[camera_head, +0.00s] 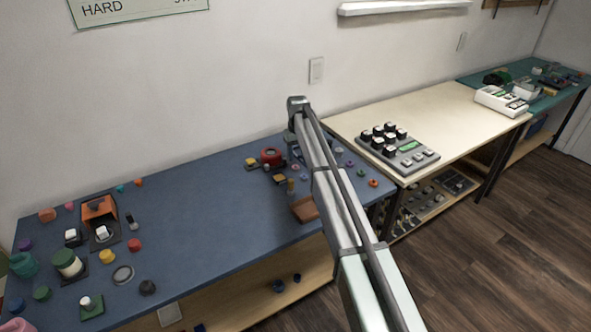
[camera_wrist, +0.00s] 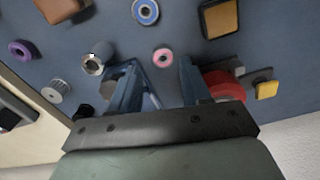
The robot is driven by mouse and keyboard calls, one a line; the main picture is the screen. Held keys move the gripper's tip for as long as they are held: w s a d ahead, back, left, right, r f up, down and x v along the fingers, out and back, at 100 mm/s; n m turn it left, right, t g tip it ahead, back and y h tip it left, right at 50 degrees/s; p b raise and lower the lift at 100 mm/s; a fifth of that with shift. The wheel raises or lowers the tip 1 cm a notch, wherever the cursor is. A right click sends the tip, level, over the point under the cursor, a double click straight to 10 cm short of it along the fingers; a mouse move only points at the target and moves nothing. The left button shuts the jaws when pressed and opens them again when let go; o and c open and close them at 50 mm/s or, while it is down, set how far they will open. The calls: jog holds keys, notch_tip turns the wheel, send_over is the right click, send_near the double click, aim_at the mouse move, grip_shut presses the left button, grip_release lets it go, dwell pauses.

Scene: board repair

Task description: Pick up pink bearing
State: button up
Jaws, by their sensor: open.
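The pink bearing (camera_wrist: 163,56) is a small pink ring with a dark centre. It lies on the blue table top, near the middle of the wrist view. My gripper (camera_wrist: 159,72) is open, its two blue fingers pointing toward the table. In the wrist view the bearing shows just beyond the fingertips, between their lines, and nothing is held. How high the fingertips are above the table, I cannot tell. In the head view my arm hides most of my gripper, and I cannot surely pick out the bearing there.
Near the bearing are a blue ring (camera_wrist: 146,11), a metal cylinder (camera_wrist: 95,61), a red round part (camera_wrist: 222,86), a yellow block (camera_wrist: 266,90) and an orange-brown block (camera_wrist: 219,17). The blue table (camera_head: 205,220) is clear in its middle; several parts crowd its left end.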

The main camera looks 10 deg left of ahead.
aim_at(296, 167)
jog(key=shift+w+a+f, duration=0.1)
jog(key=shift+a+f, duration=0.1)
jog(key=shift+f, duration=1.25)
jog(key=shift+w+a+f, duration=0.1)
jog(key=shift+a+f, duration=0.05)
jog(key=shift+f, duration=1.3)
jog(key=shift+c, duration=0.5)
jog(key=c, duration=0.7)
jog(key=shift+r, duration=0.15)
